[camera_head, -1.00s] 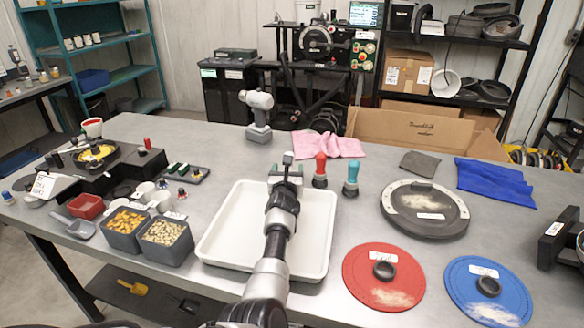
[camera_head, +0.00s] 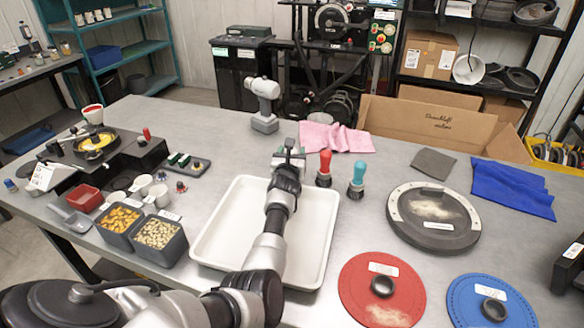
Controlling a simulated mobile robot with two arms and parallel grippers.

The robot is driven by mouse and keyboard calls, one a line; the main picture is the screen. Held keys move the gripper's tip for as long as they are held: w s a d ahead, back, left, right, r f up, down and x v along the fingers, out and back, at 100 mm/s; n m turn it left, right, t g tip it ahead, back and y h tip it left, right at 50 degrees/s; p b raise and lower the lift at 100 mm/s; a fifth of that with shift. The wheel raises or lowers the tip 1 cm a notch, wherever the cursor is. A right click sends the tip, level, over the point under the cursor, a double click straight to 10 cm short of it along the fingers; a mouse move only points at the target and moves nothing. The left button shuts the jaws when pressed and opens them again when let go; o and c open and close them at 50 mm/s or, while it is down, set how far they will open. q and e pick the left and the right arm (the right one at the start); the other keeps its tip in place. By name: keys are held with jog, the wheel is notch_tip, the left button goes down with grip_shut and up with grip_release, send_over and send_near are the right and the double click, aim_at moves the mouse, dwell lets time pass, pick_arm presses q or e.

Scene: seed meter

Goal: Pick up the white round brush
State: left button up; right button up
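I cannot make out a white round brush in this view; it may be hidden behind my arm. My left gripper (camera_head: 288,152) is over the far edge of the white tray (camera_head: 212,228), seen from behind. Its fingers are small and partly hidden by the wrist, so I cannot tell whether they are open or hold something. A pale greenish piece shows beside the fingertips. A red-topped tool (camera_head: 324,168) and a teal-topped tool (camera_head: 357,179) stand upright just right of the gripper. My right gripper is out of view.
Bins of orange pieces (camera_head: 121,219) and pale seeds (camera_head: 158,234) stand left of the tray. A red disc (camera_head: 410,292), a blue disc (camera_head: 463,308) and a round grey plate (camera_head: 463,235) lie right.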

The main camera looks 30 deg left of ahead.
pick_arm(q)
jog(key=shift+c, duration=1.1)
jog(key=shift+w+f, duration=0.2)
jog(key=shift+c, duration=1.2)
jog(key=shift+w, duration=0.1)
jog(key=shift+c, duration=1.5)
notch_tip(320, 180, up, 10)
jog(key=p, duration=0.3)
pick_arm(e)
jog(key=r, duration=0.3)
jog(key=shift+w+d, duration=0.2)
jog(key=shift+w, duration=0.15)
